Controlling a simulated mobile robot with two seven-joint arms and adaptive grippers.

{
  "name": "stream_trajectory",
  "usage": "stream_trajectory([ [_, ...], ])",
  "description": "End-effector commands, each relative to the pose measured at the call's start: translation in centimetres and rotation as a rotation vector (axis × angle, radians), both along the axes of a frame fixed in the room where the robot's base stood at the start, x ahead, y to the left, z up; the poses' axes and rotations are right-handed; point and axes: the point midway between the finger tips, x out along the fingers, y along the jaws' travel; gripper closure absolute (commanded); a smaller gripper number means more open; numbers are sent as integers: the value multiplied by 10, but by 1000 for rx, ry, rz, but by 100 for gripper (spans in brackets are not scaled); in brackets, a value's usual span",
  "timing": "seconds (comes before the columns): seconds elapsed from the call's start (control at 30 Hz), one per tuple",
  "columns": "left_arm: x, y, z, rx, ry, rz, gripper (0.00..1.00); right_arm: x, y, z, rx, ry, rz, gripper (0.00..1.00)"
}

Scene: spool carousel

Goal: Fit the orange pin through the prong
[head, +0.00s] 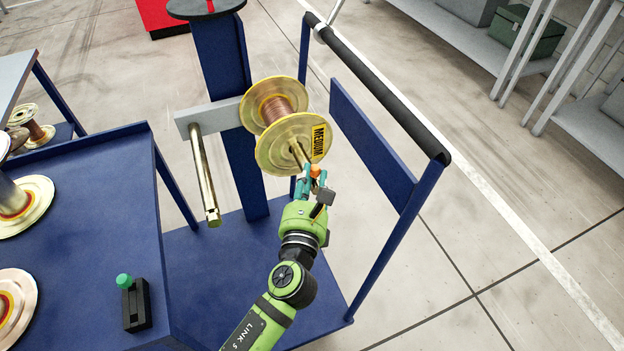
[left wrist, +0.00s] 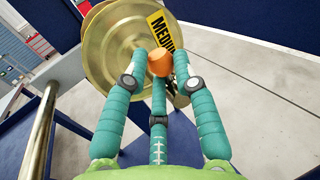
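The orange pin (head: 316,171) shows its round orange head between the fingertips of my left gripper (head: 314,180). In the left wrist view the orange head (left wrist: 160,62) sits between the teal fingers (left wrist: 159,68), which close around it; the pin's shaft is hidden. A brass prong (head: 299,155) sticks out through the spool marked MEDIUM (head: 278,146), and its tip is close to my fingertips. In the left wrist view the prong (left wrist: 180,98) is partly behind the fingers. I cannot tell whether the pin is in the prong. My right gripper is not in view.
A second, empty brass prong (head: 204,180) stands left of the spool on the grey crossbar (head: 230,114). A black holder (head: 136,306) with a green-headed pin (head: 124,281) is on the blue table (head: 95,222). A blue cart frame with black handle (head: 385,90) stands to the right.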

Motion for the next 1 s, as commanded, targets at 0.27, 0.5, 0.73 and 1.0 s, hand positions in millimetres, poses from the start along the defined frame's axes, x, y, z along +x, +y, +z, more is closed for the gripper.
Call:
stream_trajectory([
  [0.27, -1, 0, -5, 1, 12, 0, 45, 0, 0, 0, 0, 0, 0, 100],
  [0.5, -2, -1, -7, 1, 15, -2, 45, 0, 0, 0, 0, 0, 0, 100],
  [0.73, -26, 2, -7, -1, 16, -4, 45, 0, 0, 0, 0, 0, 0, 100],
  [1.0, -82, 11, -4, 1, 12, -1, 45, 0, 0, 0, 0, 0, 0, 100],
])
